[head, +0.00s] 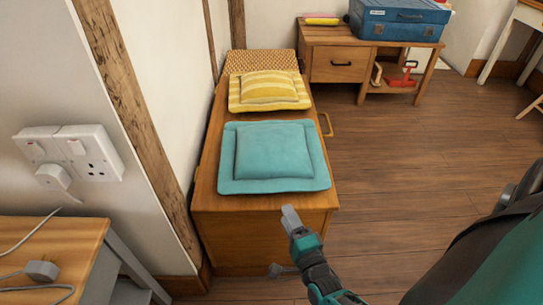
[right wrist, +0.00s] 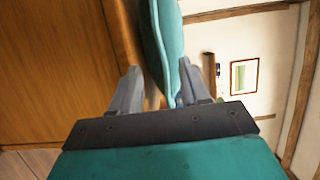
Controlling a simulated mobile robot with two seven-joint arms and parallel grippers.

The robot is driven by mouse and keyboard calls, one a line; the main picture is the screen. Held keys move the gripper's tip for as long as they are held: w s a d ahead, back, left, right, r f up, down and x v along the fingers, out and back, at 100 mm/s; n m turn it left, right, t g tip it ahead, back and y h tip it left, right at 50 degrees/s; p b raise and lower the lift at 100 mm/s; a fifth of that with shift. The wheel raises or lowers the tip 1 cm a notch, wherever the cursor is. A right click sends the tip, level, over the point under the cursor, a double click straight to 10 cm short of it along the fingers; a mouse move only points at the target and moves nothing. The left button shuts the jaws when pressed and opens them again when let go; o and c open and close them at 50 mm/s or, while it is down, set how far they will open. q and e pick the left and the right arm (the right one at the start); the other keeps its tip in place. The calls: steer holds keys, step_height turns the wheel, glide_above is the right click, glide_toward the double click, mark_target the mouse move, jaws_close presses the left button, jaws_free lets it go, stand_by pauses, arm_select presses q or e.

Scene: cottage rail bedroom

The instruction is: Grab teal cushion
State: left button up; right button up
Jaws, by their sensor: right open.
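The teal cushion (head: 272,152) lies flat on the near end of a low wooden chest (head: 262,205), with a flat border around a raised middle. My right gripper (head: 290,211) is just in front of the chest's near edge, close to the cushion's near border. In the right wrist view, its two fingers (right wrist: 159,70) are apart, and the edge of the teal cushion (right wrist: 166,38) shows between and beyond them. I cannot tell whether a finger touches it. My left gripper is not in view.
A yellow striped cushion (head: 268,91) lies behind the teal one. A wall with a timber post borders the chest's left. A desk with a blue case (head: 398,20) stands at the back. A side table (head: 50,250) is at near left. The floor right of the chest is clear.

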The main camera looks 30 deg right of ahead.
mark_target(276, 192)
steer(key=b+x, duration=0.2)
steer(key=x, duration=0.7)
steer(key=shift+w+d, duration=0.15)
steer(key=shift+w, duration=0.1)
jaws_close()
